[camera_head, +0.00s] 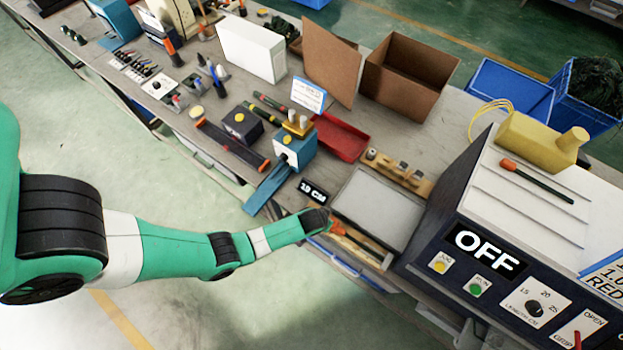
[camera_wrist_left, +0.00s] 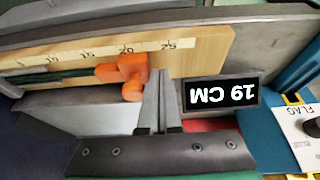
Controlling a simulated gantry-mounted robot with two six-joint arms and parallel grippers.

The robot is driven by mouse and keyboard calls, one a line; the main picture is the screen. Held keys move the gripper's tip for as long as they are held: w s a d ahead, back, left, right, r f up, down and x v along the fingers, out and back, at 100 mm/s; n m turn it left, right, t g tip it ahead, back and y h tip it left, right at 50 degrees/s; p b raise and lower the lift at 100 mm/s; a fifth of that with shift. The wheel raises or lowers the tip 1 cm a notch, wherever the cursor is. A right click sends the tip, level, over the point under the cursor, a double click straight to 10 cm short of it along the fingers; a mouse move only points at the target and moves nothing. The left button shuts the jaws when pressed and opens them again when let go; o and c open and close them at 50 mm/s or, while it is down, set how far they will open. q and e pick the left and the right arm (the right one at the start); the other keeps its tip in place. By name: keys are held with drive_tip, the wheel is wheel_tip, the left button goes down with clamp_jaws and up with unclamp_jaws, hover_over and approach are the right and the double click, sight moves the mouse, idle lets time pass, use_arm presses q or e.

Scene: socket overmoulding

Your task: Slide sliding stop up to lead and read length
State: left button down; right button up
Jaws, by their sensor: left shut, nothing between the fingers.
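The orange sliding stop (camera_wrist_left: 124,72) sits on a wooden ruler board (camera_wrist_left: 200,48) in the left wrist view, near the 20 mark. It also shows in the head view (camera_head: 337,228), partly behind my gripper. A dark green lead (camera_wrist_left: 50,75) lies along the ruler, its end at or very close to the stop's left side. A black display (camera_wrist_left: 222,93) reads 19 CM, upside down in the wrist view. My left gripper (camera_wrist_left: 160,78) is shut and empty, with its fingertips just right of the stop; I cannot tell whether they touch. My right gripper is not in view.
A large machine (camera_head: 480,235) reading OFF stands right of the ruler. A grey tray (camera_head: 378,208) lies behind the ruler. A blue-and-white device (camera_head: 295,150), a red bin (camera_head: 340,137) and cardboard box (camera_head: 408,75) stand farther back. Floor is clear in front.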

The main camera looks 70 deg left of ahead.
use_arm(q)
drive_tip(key=shift+s+a, duration=0.2)
drive_tip(key=shift+a, duration=0.1)
wheel_tip(320, 180, up, 7)
drive_tip(key=p, duration=0.7)
idle(0.3)
